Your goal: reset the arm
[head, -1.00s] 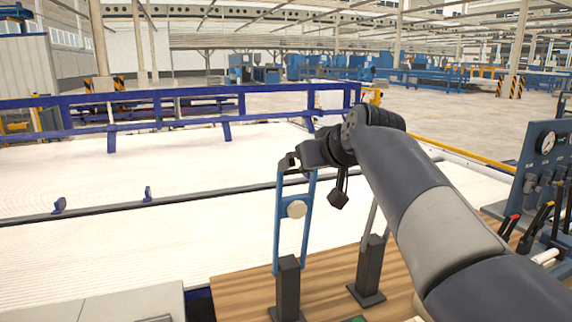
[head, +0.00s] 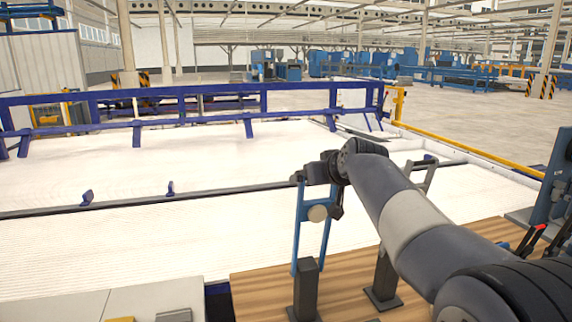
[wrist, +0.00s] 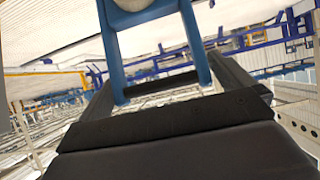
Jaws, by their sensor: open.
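My arm reaches in from the lower right in the head view. My gripper (head: 301,178) is at the top of an upright blue frame (head: 299,235) that has a round pale disc (head: 317,213) in its middle. In the wrist view, the dark fingers of my gripper (wrist: 165,80) are apart, with the blue frame (wrist: 112,55) seen between them. The pale disc (wrist: 135,4) is cut off at the top edge there. I cannot tell whether the fingers touch the frame. No pipe shows in the jaws.
Dark posts (head: 306,290) stand on a wooden board (head: 345,262) below the arm. A wide white bed (head: 130,235) with a blue railing (head: 180,93) lies beyond. A blue panel with levers (head: 560,190) is at the right edge. Space left of the frame is clear.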

